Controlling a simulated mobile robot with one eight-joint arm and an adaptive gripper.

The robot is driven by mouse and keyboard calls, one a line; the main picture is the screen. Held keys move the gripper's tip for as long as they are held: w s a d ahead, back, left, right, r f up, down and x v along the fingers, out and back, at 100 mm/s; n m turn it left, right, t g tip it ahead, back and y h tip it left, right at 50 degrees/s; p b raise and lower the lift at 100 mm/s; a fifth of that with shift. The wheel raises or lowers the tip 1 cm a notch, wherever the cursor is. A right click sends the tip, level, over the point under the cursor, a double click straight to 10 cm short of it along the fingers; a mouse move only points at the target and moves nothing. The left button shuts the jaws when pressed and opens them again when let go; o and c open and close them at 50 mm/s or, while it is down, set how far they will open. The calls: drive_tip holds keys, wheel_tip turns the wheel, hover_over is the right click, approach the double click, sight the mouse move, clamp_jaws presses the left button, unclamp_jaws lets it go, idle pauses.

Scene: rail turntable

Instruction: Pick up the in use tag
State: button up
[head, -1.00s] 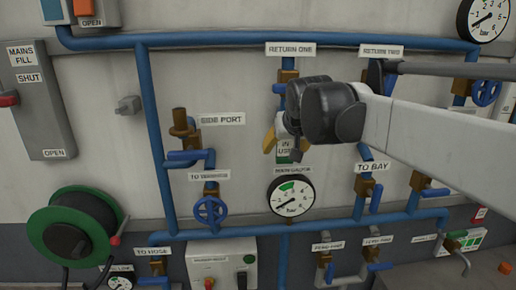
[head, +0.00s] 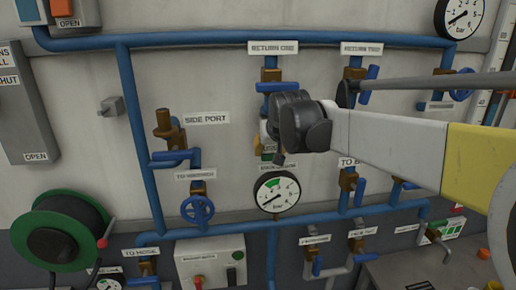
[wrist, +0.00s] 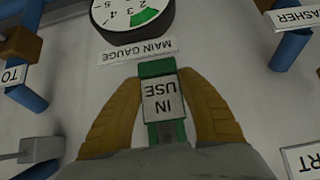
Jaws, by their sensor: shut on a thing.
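The in use tag is a green tag with a white label reading "IN USE" (wrist: 163,98). In the wrist view it stands upside down between the two tan fingers of my gripper (wrist: 166,85), which are shut on it from both sides. Its green top end sticks out beyond the fingers, just by the "MAIN GAUGE" label. In the head view my gripper (head: 268,146) is at the wall, below the "RETURN ONE" valve and above the main gauge (head: 277,191). The tag is mostly hidden there behind my dark wrist. I cannot tell whether it still touches its mount.
Blue pipes (head: 128,140) and valves run around my gripper. The side port valve (head: 170,130) is to the left, the "RETURN TWO" valve (head: 355,73) to the right. A green hose reel (head: 62,235) hangs lower left. Bare wall lies between the side port label and my gripper.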

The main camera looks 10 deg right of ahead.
drive_tip(key=shift+r, duration=0.1)
drive_tip(key=shift+r, duration=0.2)
drive_tip(key=s+b, duration=0.2)
drive_tip(key=s, duration=1.6)
drive_tip(key=shift+a+r+b, duration=0.35)
drive_tip(key=shift+a+r, duration=0.1)
drive_tip(key=shift+r, duration=0.2)
drive_tip(key=s+p, duration=0.4)
drive_tip(key=s, duration=0.3)
drive_tip(key=shift+a+r, duration=0.2)
drive_tip(key=shift+r, duration=0.15)
idle(0.6)
